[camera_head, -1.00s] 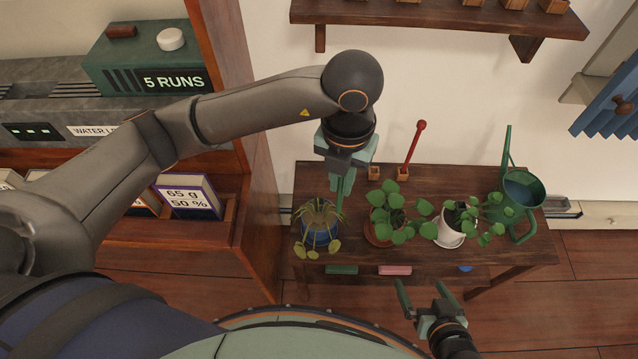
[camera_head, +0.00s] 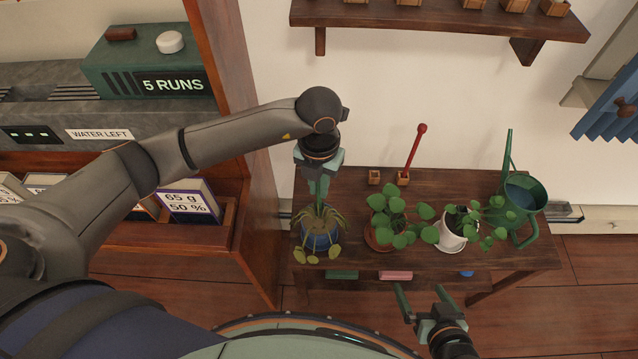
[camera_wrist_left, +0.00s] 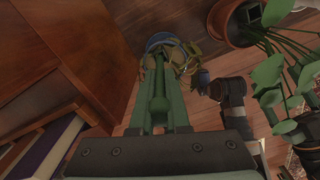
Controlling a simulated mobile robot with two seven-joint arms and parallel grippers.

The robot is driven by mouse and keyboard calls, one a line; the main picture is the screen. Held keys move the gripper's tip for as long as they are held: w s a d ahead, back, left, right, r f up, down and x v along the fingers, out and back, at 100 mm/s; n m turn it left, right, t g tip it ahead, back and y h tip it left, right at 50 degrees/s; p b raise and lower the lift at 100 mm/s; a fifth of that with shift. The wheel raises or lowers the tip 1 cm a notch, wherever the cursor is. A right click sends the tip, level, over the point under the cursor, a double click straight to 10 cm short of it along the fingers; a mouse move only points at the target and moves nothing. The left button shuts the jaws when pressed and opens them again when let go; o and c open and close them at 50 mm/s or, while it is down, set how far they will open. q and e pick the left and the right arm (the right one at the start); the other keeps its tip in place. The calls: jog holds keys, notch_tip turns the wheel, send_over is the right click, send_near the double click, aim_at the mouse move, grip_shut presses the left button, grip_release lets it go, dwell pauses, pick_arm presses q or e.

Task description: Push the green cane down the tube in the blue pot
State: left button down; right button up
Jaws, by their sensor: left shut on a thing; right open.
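The blue pot (camera_head: 318,241) stands at the left front of the wooden table, with a drooping plant (camera_head: 332,219) in it. My left gripper (camera_head: 319,191) is shut on the green cane (camera_head: 319,207), right above this pot. The cane's lower end goes in among the leaves; I cannot tell whether it is inside the tube, which is hidden. In the left wrist view, the cane (camera_wrist_left: 159,88) lies between the fingers and points toward the blue pot (camera_wrist_left: 160,38). My right gripper (camera_head: 420,296) is open and empty in front of the table.
A leafy plant in a terracotta pot (camera_head: 377,238) and one in a white pot (camera_head: 453,236) stand to the right. A green watering can (camera_head: 522,203) is farther right. A red stick (camera_head: 414,151) stands at the back. A wooden cabinet (camera_head: 257,190) is close on the left.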

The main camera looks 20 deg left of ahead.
pick_arm(q)
jog(key=shift+f, duration=0.15)
jog(key=c, duration=0.9)
grip_release()
pick_arm(e)
jog(key=shift+f, duration=0.1)
pick_arm(q)
notch_tip(320, 180, up, 11)
jog(key=shift+r+p, duration=0.2)
jog(key=shift+p, duration=0.25)
jog(key=shift+r, duration=0.5)
pick_arm(e)
jog(key=shift+s+d, duration=0.25)
jog(key=shift+s, duration=0.1)
jog(key=shift+w+r, duration=0.1)
jog(key=shift+r, duration=0.15)
